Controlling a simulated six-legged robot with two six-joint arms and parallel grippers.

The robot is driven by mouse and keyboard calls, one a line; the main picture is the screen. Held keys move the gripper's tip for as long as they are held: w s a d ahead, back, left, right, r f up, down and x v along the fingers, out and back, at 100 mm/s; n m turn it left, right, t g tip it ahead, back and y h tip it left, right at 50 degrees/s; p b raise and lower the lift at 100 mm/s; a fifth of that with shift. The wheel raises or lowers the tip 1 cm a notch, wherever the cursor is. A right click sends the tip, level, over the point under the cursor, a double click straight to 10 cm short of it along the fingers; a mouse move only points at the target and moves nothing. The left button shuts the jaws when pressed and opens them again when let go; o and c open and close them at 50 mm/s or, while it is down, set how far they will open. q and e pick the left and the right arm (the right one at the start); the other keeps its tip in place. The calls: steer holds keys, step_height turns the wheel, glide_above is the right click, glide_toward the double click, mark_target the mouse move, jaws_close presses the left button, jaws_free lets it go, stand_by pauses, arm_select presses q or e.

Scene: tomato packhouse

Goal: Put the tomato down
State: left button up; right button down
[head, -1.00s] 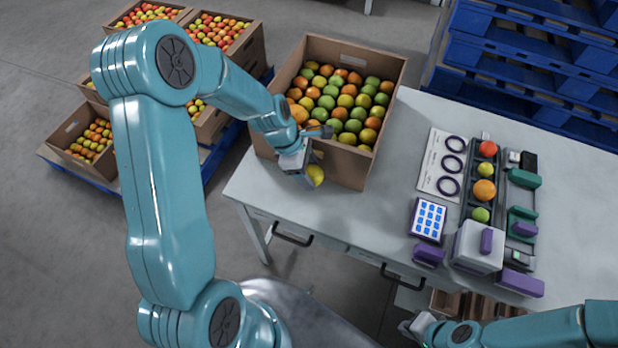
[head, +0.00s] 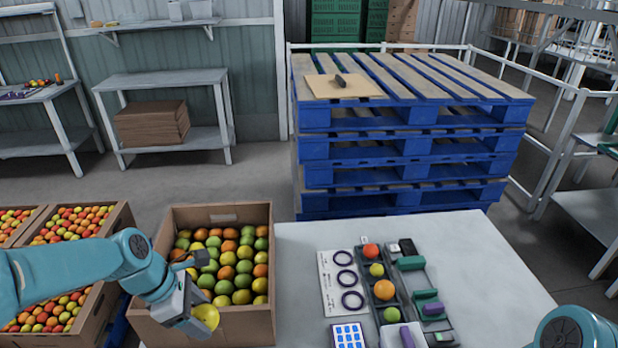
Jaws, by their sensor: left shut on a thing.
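A yellow tomato (head: 206,317) is held in my left gripper (head: 196,312), which is shut on it. Gripper and tomato are seen against the front wall of a cardboard box (head: 246,326); I cannot tell how high they are above the table (head: 478,262). The box is filled with green, orange and yellow tomatoes (head: 226,264). My right gripper is out of view; only part of my right arm shows at the lower right.
A card with dark rings (head: 331,303) lies on the table beside a dark rack (head: 372,267) of several tomatoes. A keypad (head: 348,336) is at the front. Blue pallets (head: 400,150) are stacked behind. The table's right part is clear.

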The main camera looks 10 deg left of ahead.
arm_select(q)
steer(key=shift+w+d+f+m+g, duration=0.2)
steer(key=shift+d+m+g, duration=0.15)
steer(key=shift+m, duration=0.55)
steer(key=w+d+f+m+g+y, duration=0.1)
steer(key=d+m+g, duration=0.1)
steer(key=m, duration=0.5)
steer(key=d+f+m+g+y, duration=0.1)
steer(key=d+m, duration=0.1)
steer(key=m, duration=0.5)
steer(key=w+d+f+m+g+y, duration=0.1)
steer(key=d+m+g+y, duration=0.1)
steer(key=m, duration=0.5)
steer(key=shift+w+d+g, duration=0.35)
steer(key=shift+d, duration=0.2)
steer(key=shift+d, duration=0.15)
